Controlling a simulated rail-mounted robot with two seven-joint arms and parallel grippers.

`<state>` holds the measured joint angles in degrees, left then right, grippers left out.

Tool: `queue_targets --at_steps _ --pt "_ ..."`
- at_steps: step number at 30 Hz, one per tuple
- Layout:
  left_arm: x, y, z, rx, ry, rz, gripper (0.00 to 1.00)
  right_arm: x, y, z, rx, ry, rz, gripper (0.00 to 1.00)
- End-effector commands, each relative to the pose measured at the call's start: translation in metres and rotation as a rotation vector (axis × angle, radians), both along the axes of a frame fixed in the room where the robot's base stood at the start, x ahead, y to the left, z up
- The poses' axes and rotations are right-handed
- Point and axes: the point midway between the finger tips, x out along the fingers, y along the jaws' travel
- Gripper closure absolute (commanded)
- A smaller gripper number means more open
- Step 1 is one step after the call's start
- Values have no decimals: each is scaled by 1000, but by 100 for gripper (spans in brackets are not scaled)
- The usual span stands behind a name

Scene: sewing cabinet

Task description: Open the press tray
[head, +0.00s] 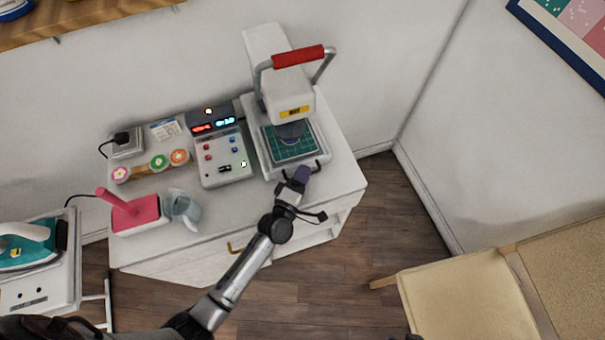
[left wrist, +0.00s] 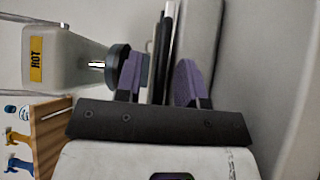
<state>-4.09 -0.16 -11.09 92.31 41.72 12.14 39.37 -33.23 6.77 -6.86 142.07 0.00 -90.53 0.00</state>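The heat press (head: 290,90) stands on the white cabinet, with a red grip on its raised handle and a yellow HOT label. A small dark handle (head: 318,165) is at the tray's front edge. My left gripper (head: 301,173) is at that handle, partly covering it. In the left wrist view, its purple finger pads (left wrist: 160,80) stand apart, with the dark and silver edge of the tray (left wrist: 163,45) between them; contact is unclear. My right gripper is not in view.
A control box (head: 222,158) with lit displays stands left of the press. An iron (head: 25,245) sits at far left. Floor before the cabinet's right side is clear.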

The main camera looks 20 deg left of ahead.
Motion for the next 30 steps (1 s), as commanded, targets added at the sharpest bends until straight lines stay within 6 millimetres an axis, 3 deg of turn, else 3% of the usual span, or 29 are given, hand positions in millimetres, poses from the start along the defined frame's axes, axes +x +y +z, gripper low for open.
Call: queue_targets --at_steps 5,17,30 --pt "0 0 0 0 0 0 64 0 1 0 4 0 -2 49" --pt "0 0 0 0 -1 0 100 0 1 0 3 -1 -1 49" --pt "-2 -1 1 0 0 -1 100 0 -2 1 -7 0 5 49"
